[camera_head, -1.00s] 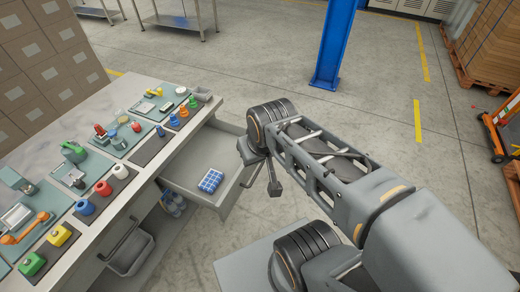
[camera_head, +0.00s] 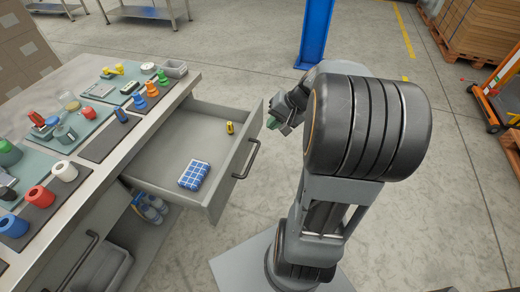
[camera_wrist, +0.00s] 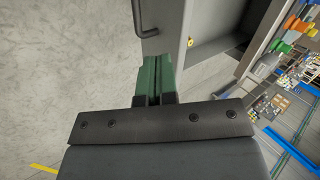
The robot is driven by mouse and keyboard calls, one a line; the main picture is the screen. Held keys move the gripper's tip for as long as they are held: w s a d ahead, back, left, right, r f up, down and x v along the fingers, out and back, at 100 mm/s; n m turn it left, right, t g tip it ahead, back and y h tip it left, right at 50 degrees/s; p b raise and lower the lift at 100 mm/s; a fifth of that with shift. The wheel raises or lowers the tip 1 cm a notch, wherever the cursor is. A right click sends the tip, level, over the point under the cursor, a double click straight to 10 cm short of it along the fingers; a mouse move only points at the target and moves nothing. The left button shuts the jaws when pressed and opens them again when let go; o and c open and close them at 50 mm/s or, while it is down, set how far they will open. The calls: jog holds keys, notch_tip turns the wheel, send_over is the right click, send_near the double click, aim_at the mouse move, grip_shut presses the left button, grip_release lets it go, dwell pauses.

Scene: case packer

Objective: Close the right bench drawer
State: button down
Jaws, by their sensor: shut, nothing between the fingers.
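The right bench drawer (camera_head: 222,140) stands pulled out from the bench, with a dark bar handle (camera_head: 246,160) on its grey front. Inside lie a blue-and-white checked block (camera_head: 194,175) and a small yellow item (camera_head: 230,128). My gripper (camera_head: 272,123) is just outside the drawer front, near its far end and apart from the handle, partly hidden by my arm. In the wrist view, its green fingers (camera_wrist: 157,78) are together and empty. The drawer front (camera_wrist: 168,28) and handle (camera_wrist: 144,20) show beyond the fingertips. I cannot tell whether the fingertips touch the front.
The bench top (camera_head: 183,93) holds colored parts on mats, and a grey bin (camera_head: 174,68) near its end. Bottles (camera_head: 150,207) stand below the drawer. A blue post (camera_head: 315,33) rises behind my arm.

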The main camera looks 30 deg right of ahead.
jog(key=w+d+f+m+t+b, duration=0.15)
jog(key=d+f+b, duration=0.25)
jog(key=d+f, duration=0.4)
jog(key=b, duration=0.2)
send_near(253, 137)
jog(key=shift+m+t+y, duration=0.4)
jog(key=shift+m+t, duration=0.05)
jog(key=shift+s+d+f+x, duration=0.1)
jog(key=shift+x, duration=0.95)
jog(key=shift+s+d+f+x, duration=0.1)
jog(key=shift+x, duration=1)
jog(key=shift+s+f+x, duration=0.1)
jog(key=shift+f+x, duration=0.05)
jog(key=shift+x, duration=0.9)
